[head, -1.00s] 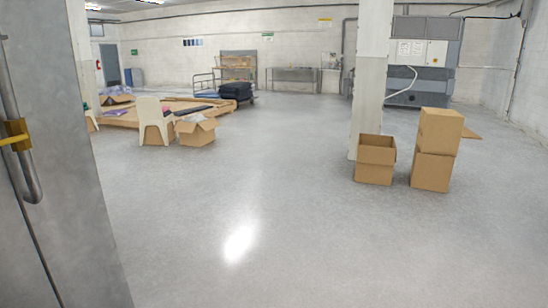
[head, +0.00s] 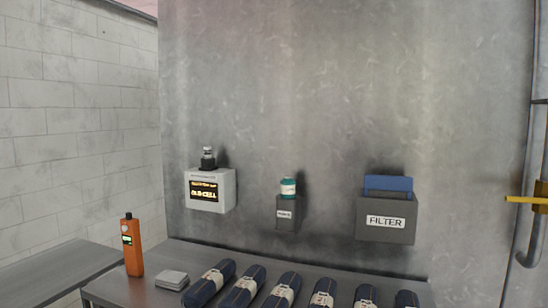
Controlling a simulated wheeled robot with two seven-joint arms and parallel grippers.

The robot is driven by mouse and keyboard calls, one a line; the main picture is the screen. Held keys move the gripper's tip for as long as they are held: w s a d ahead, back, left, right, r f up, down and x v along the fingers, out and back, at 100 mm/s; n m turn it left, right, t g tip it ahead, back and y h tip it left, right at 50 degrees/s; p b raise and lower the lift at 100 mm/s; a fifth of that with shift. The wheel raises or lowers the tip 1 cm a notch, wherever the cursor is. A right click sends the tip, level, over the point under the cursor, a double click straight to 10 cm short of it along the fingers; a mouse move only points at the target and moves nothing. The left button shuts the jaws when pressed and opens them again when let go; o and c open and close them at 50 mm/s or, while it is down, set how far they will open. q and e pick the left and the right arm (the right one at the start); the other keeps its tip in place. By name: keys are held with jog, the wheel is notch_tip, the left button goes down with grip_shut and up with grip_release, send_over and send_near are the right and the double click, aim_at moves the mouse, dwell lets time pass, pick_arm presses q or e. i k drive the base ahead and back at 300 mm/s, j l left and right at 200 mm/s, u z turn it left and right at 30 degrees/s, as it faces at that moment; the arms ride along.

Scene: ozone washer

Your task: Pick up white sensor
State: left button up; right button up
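A white box (head: 210,191) with a lit amber text display is mounted on the grey wall at left. A small dark and clear cylinder (head: 208,158) stands on top of it. A small teal and white cylinder (head: 288,187) sits on a grey wall holder (head: 287,213) in the middle. I cannot tell which of these is the white sensor. Neither gripper is in view.
Several dark blue rolled bundles with pale straps (head: 244,288) line the front of the grey metal table (head: 110,291). A grey FILTER box (head: 386,221) holding a blue piece hangs at right. A yellow-gripped handle (head: 526,200) stands at the right edge.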

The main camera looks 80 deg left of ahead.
aim_at(207, 150)
jog(key=u, duration=3.15)
